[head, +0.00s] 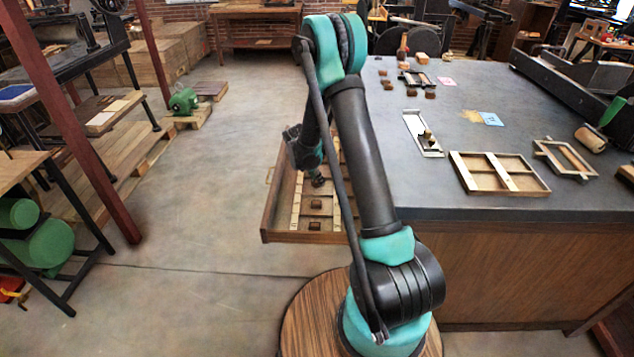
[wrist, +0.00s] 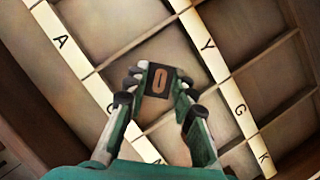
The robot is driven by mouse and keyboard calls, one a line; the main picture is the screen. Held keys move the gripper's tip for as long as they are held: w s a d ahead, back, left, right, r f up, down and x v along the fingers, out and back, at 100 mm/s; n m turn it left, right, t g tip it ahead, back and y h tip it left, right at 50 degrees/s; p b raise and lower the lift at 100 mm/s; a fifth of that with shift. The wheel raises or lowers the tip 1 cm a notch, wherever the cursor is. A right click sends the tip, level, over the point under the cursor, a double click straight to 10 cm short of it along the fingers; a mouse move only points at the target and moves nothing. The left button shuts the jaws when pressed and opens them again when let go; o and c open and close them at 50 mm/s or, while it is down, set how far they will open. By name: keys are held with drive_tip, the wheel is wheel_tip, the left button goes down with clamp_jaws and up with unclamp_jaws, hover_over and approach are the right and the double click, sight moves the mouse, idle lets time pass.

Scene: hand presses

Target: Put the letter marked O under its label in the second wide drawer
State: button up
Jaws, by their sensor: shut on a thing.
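The letter marked O (wrist: 158,80) is a small dark block with an orange-brown O on its face. My gripper (wrist: 160,92) is shut on it, one finger on each side, in the middle of the wrist view. Below it is the pulled-out drawer (head: 268,222), split into compartments by thin dividers and pale label strips (wrist: 212,62). One strip shows A and, lower, partly hidden letters; the other shows Y, G and K. No O label is readable. In the head view my gripper (head: 316,181) is over the drawer, partly behind my arm.
Small dark blocks (head: 315,226) sit in the drawer's near compartments. The grey-topped workbench (head: 440,205) stands to the right, with a divided wooden tray (head: 498,172), a frame (head: 566,158) and a metal tray (head: 421,130) on top. Floor left of the drawer is clear.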

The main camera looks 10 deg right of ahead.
drive_tip(key=shift+f, duration=0.75)
drive_tip(key=o, duration=0.8)
drive_tip(key=shift+f, duration=0.1)
drive_tip(key=v, duration=1.2)
drive_tip(key=s+d+r+m+y, duration=0.1)
drive_tip(key=s+d+r+m, duration=0.25)
drive_tip(key=s+m, duration=0.3)
drive_tip(key=s+d+r+m+y, duration=0.1)
drive_tip(key=s+d+r+m, duration=0.1)
drive_tip(key=s+r+m, duration=0.45)
drive_tip(key=s+f+m, duration=0.1)
drive_tip(key=s+m, duration=0.3)
drive_tip(key=s, duration=0.2)
drive_tip(key=s+d+f+m+t+y, duration=0.1)
drive_tip(key=s+m, duration=0.3)
drive_tip(key=s, duration=0.3)
drive_tip(key=s+d+f+m, duration=0.1)
drive_tip(key=s+f+m, duration=0.1)
drive_tip(key=s, duration=0.4)
drive_tip(key=shift+s+d+f+m+t+y, duration=0.1)
drive_tip(key=shift+s+m+t+y, duration=0.1)
drive_tip(key=shift+m, duration=0.25)
drive_tip(key=shift+s+d+f+m+t+y, duration=0.1)
drive_tip(key=shift+m+t, duration=0.1)
drive_tip(key=shift+m, duration=0.25)
